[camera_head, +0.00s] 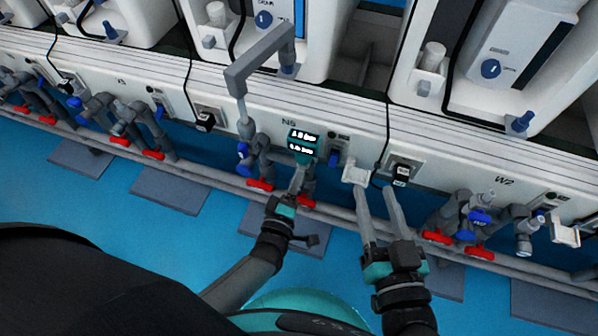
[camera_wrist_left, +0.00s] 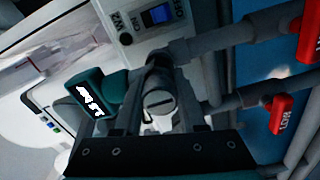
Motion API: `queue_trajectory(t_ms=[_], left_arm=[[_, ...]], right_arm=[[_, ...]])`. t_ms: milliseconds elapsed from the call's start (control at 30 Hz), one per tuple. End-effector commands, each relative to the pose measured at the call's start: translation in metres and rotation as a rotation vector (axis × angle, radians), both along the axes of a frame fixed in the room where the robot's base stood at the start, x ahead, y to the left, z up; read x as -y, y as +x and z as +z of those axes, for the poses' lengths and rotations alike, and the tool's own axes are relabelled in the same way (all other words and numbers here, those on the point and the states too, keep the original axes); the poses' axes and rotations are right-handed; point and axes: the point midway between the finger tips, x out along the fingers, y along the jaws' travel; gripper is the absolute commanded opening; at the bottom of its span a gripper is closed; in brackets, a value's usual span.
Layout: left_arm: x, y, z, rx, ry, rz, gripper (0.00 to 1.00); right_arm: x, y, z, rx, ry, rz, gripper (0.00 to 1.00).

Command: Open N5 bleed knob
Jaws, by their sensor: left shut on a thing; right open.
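The N5 station label (camera_head: 289,122) is on the white panel in the middle of the head view. Below it is a teal digital gauge (camera_head: 303,146), which also shows in the left wrist view (camera_wrist_left: 92,103). My left gripper (camera_head: 298,180) reaches up to just below this gauge. In the left wrist view a grey round slotted part, apparently the bleed knob (camera_wrist_left: 159,102), sits between its fingers, and they are shut on it. The knob is hidden in the head view. My right gripper (camera_head: 377,190) is open and empty, in front of the panel to the right.
Red valve handles (camera_head: 260,184) and grey pipes (camera_head: 200,174) flank the left gripper. A blue switch (camera_head: 334,158), a white bracket (camera_head: 356,172) and a black plug (camera_head: 401,173) are nearby. The W2 pipework (camera_head: 462,216) stands further right. Blue floor lies below.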

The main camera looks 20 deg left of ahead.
Motion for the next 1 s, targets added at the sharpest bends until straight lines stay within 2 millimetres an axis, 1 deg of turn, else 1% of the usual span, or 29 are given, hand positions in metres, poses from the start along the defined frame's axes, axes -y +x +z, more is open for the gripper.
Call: queue_trajectory(t_ms=[367,400,600,633,667,1000], left_arm=[[-0.0002,0.0017,0.0015,0.003,-0.005,0.001,0.0],[-0.0002,0.0017,0.0015,0.003,-0.005,0.001,0.43],[0.0,0.0012,0.0016,0.004,-0.004,0.001,0.66],[0.0001,0.0012,0.0016,0.004,-0.004,0.001,0.69],[0.0002,0.0011,0.0018,0.005,-0.004,0.001,0.7],[0.001,0.0009,0.0035,0.011,-0.003,-0.001,0.7]], right_arm=[[0.0006,0.0001,-0.0009,-0.001,-0.001,-0.001,0.5],[0.0008,0.0002,-0.001,0.0,-0.002,-0.001,0.5],[0.0017,0.0007,-0.0011,0.0,-0.004,-0.002,0.5],[0.0017,0.0007,-0.0011,0.0,-0.005,-0.002,0.5],[0.0018,0.0008,-0.0011,0.0,-0.005,-0.002,0.5],[0.0022,0.0013,-0.0008,0.0,-0.005,-0.002,0.5]])
